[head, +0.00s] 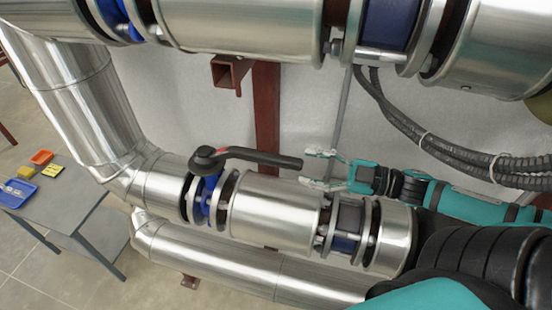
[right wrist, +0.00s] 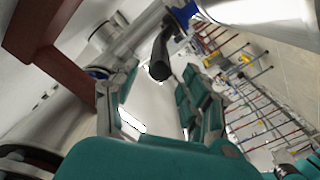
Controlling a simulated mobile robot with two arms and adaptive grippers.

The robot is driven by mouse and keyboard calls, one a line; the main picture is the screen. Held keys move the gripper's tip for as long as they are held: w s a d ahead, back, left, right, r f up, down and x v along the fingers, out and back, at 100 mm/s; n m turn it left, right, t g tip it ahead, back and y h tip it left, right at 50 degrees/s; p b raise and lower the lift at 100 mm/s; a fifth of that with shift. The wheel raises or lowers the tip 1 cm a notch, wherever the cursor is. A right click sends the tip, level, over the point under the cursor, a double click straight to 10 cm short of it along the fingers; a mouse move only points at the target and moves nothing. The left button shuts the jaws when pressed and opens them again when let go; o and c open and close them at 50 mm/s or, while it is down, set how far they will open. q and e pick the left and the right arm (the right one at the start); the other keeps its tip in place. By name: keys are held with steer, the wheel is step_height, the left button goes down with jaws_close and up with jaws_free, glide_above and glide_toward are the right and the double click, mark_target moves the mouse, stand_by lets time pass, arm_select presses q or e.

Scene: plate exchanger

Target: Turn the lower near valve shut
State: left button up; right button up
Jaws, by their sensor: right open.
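The lower valve has a black lever handle (head: 262,156) with a small red mark, a round black hub (head: 205,158) and a blue body (head: 204,200) in the lower steel pipe. The lever points right, roughly along the pipe. My right gripper (head: 312,168) is open just right of the lever's free end, its fingers pointing left. In the right wrist view, the lever's end (right wrist: 159,69) shows between the two fingers (right wrist: 160,95), near their tips. I cannot tell whether it touches them. My left gripper is out of view.
Another large pipe (head: 240,25) with blue valve parts runs above. Black cables (head: 405,125) hang at the right, and a dark red post (head: 266,110) stands behind the lever. A grey table (head: 75,215) with a blue tray (head: 18,193) stands at the left.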

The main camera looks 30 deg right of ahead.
mark_target(276, 161)
steer(key=x, duration=0.6)
steer(key=shift+w+a+r, duration=0.1)
steer(key=shift+w+a, duration=0.15)
steer(key=shift+x, duration=0.85)
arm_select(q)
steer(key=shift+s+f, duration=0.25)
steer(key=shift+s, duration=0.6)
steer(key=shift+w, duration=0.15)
arm_select(e)
steer(key=shift+c, duration=1.1)
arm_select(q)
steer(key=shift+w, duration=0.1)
arm_select(e)
jaws_close()
